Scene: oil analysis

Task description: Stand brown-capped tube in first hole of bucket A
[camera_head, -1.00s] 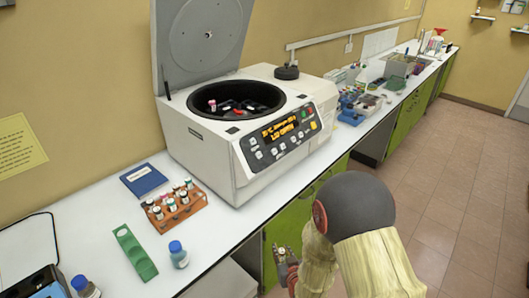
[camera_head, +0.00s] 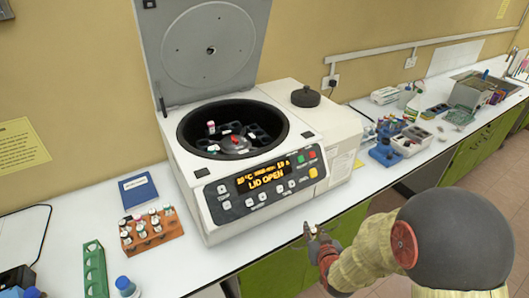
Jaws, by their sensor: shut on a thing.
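My gripper (camera_head: 315,232) is shut on a small tube, in front of the bench edge and to the lower right of the centrifuge's front panel. The fingers hide most of the tube, and its cap colour is too small to tell. The centrifuge (camera_head: 215,208) has its lid (camera_head: 208,48) raised, and its display reads "LID OPEN". Inside the dark bowl (camera_head: 187,130) is a rotor (camera_head: 235,146) with dark buckets. A red-capped tube (camera_head: 211,127) stands at the bowl's left. I cannot read which bucket is A.
An orange-brown rack (camera_head: 150,243) with several capped tubes stands left of the centrifuge, by a blue book (camera_head: 139,190). A green rack (camera_head: 95,270) and a blue-capped bottle (camera_head: 126,287) are at the front left. Blue racks and trays (camera_head: 387,153) stand to the right.

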